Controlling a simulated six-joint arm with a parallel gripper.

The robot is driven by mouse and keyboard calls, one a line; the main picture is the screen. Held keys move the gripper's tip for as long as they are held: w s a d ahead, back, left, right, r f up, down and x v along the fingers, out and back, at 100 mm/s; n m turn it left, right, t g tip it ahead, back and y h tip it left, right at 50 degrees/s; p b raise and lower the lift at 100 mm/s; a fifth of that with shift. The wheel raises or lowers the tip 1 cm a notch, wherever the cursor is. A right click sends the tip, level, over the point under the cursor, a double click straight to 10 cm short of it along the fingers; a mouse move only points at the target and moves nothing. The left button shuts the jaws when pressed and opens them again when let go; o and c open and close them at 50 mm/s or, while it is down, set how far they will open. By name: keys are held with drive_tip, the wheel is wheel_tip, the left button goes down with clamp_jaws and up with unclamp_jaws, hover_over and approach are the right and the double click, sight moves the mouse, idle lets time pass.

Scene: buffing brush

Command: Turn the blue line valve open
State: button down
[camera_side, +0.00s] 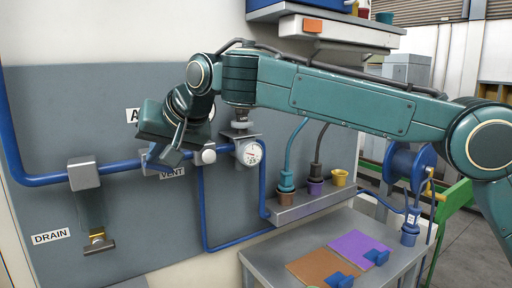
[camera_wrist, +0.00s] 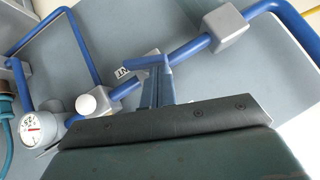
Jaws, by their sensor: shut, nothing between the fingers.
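The blue line (camera_side: 122,167) runs along the grey wall panel and crosses the wrist view (camera_wrist: 185,52). A short blue bar, apparently the valve handle (camera_wrist: 148,61), lies near the pipe by the partly hidden VENT label (camera_side: 171,173). My gripper (camera_side: 172,155) is in front of the pipe just above that label. In the wrist view my gripper (camera_wrist: 158,85) is shut and empty, its tips close to the blue bar. I cannot tell whether they touch. My gripper and wrist hide much of the valve in the side view.
A white round knob (camera_side: 208,156) and a pressure gauge (camera_side: 248,153) sit right of my gripper. A grey pipe bracket (camera_side: 83,174) and a DRAIN label (camera_side: 51,236) are at left. A shelf with connectors (camera_side: 315,200) and a grey table (camera_side: 270,258) stand at right.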

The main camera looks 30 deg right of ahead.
drive_tip(key=shift+a+f, duration=0.15)
drive_tip(key=shift+a, duration=0.55)
idle(0.7)
drive_tip(key=shift+r, duration=0.75)
drive_tip(key=shift+r, duration=0.1)
drive_tip(key=v, duration=1.3)
drive_tip(key=shift+s+r, duration=0.2)
drive_tip(key=shift+s, duration=0.05)
